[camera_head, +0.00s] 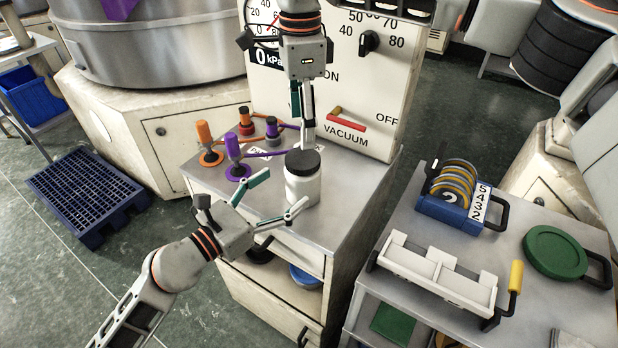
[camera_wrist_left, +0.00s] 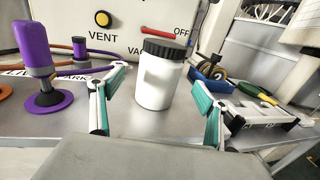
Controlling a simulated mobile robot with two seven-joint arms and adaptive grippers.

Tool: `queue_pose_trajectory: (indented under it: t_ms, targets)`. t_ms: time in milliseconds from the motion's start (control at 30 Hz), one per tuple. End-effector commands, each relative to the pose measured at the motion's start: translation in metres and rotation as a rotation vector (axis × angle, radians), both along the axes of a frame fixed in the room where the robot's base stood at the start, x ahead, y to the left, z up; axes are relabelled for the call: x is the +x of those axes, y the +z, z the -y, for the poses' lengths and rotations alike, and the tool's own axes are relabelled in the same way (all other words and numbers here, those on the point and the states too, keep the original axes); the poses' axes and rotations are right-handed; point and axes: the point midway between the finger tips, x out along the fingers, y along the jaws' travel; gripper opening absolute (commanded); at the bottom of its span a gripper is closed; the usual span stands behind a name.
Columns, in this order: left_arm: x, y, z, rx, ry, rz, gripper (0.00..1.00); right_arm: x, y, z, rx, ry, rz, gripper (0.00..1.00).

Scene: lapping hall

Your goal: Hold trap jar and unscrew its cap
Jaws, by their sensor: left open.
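The trap jar (camera_head: 303,188) is a white upright jar with a black cap (camera_head: 303,162), standing on the grey bench top. My left gripper (camera_head: 281,193) is open at the jar's lower left, its fingers pointing toward it. In the left wrist view the white jar (camera_wrist_left: 157,82) and its ribbed black cap (camera_wrist_left: 165,49) show between the spread fingers (camera_wrist_left: 159,85), which do not appear to grip it. My right gripper (camera_head: 305,138) points down from above, its fingertips close to the cap. Whether it touches the cap or is open cannot be told from this angle.
A vacuum panel (camera_head: 372,105) stands behind the jar. Orange and purple handles (camera_head: 234,150) with hoses stand left of it. On the right cart are a blue rack of discs (camera_head: 448,208), a white tray (camera_head: 432,274) and a green disc (camera_head: 555,252). The bench right of the jar is clear.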

Motion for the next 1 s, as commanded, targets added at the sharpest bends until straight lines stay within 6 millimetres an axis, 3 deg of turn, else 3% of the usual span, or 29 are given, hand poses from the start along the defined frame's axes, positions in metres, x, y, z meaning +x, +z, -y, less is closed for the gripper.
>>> queue_pose_trajectory:
  t_ms: [433, 867, 1000]
  targets:
    - [0.043, 0.001, 0.043, -0.004, 0.0, 0.001, 0.75, 0.0, 0.0, 0.0, 0.001, 0.0, 0.0, 0.66]
    - [0.05, 0.0, 0.051, -0.002, 0.0, -0.001, 0.75, 0.0, 0.0, 0.0, 0.001, 0.0, 0.0, 0.66]
    - [0.05, 0.0, 0.05, -0.002, 0.0, -0.001, 0.44, 0.0, 0.0, 0.0, 0.001, 0.0, 0.0, 0.66]
